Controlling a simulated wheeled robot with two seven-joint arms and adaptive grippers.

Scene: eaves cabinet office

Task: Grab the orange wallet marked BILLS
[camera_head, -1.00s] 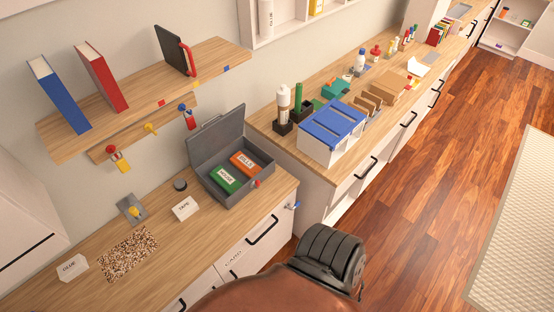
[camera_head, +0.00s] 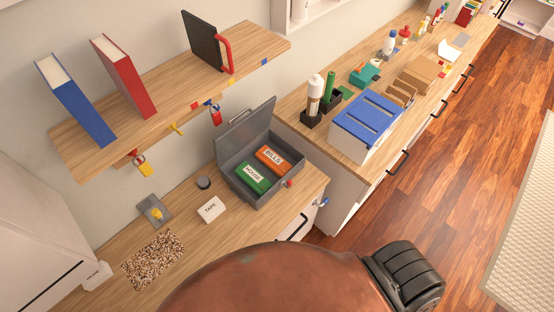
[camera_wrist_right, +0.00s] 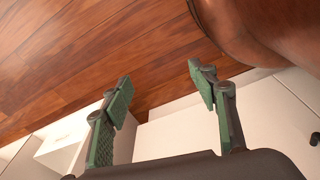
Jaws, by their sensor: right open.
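The orange wallet marked BILLS (camera_head: 272,159) lies in an open grey cash box (camera_head: 238,193) on the wooden counter. A green wallet marked HOUSE (camera_head: 253,178) lies beside it, to its left. The box's lid is raised at the back. My right gripper (camera_wrist_right: 160,95) shows in the right wrist view, its two green-padded fingers apart with nothing between them. It points toward the wooden floor and white cabinet fronts, and no wallet shows in that view. In the head view a brown and black arm part of mine covers the bottom middle. My left gripper is not in view.
A shelf (camera_head: 170,80) with blue and red books and a black frame hangs above the counter, keys on hooks below. A white TAPE block (camera_head: 211,209) and a speckled mat (camera_head: 154,260) lie left of the box. A blue-lidded bin (camera_head: 366,125) stands right of it.

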